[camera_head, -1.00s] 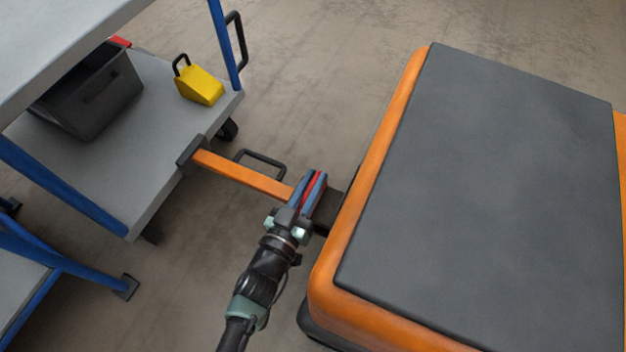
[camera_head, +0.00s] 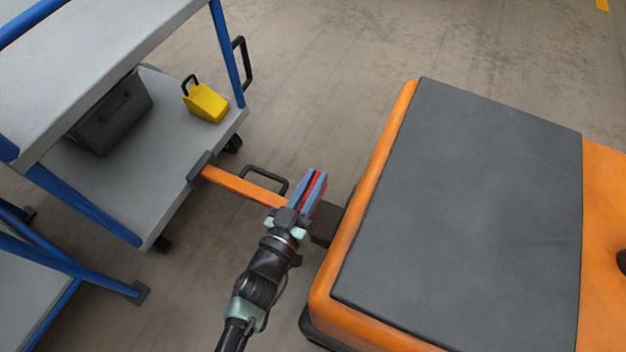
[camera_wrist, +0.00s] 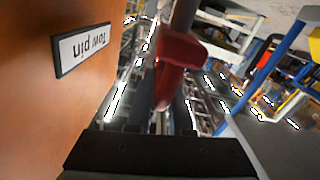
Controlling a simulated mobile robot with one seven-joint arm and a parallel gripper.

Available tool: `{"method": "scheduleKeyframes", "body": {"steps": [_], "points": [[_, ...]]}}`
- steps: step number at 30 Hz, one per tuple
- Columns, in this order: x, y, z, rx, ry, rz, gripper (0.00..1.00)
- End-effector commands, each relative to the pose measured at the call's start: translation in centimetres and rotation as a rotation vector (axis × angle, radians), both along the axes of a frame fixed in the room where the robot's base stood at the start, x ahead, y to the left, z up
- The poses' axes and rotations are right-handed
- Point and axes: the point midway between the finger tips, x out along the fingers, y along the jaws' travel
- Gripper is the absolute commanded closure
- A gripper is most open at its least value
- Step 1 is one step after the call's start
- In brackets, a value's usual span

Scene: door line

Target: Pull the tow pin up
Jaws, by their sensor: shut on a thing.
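The tow pin's red handle (camera_head: 312,187) shows as a red strip between the blue fingers of my gripper (camera_head: 315,188). My gripper is shut on it, above the dark hitch block (camera_head: 325,222) at the tug's edge. In the wrist view the red handle (camera_wrist: 180,66) is close up, with a grey rod (camera_wrist: 183,15) meeting it at the top of the picture. A "Tow pin" label (camera_wrist: 84,48) is on the orange face to the left. The pin's seat is hidden in the head view, so I cannot tell how far it is out.
The orange tug (camera_head: 374,150) with its dark flat top stands to the right. An orange drawbar (camera_head: 240,186) with a black loop runs left to a grey cart (camera_head: 150,190). The cart carries a dark bin (camera_head: 112,112) and a yellow wedge (camera_head: 206,104). Floor behind is clear.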

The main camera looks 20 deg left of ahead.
Motion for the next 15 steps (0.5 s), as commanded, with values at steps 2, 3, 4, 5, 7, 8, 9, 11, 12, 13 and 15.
{"method": "scheduleKeyframes", "body": {"steps": [2,3,4,5,7,8,9,11,12,13,15], "points": [[0.05,-0.5,-0.02,-0.004,-0.002,-0.01,0.72],[0.05,-0.47,-0.03,-0.003,-0.002,-0.01,0.65],[0.06,-0.45,-0.02,-0.003,-0.002,-0.009,0.59],[0.06,-0.4,-0.02,-0.003,-0.001,-0.008,0.54],[0.05,-0.32,-0.03,-0.002,-0.001,-0.007,0.53],[0.04,-0.3,-0.03,-0.002,-0.001,-0.006,0.53],[0.04,-0.26,-0.03,-0.002,-0.001,-0.005,0.53],[0.03,-0.22,-0.03,-0.002,-0.001,-0.004,0.53],[0.02,-0.19,-0.03,-0.002,-0.001,-0.004,0.53],[0.01,-0.17,-0.03,-0.002,-0.001,-0.003,0.53],[-0.14,-0.09,0.02,-0.001,0.0,-0.002,0.53]]}}
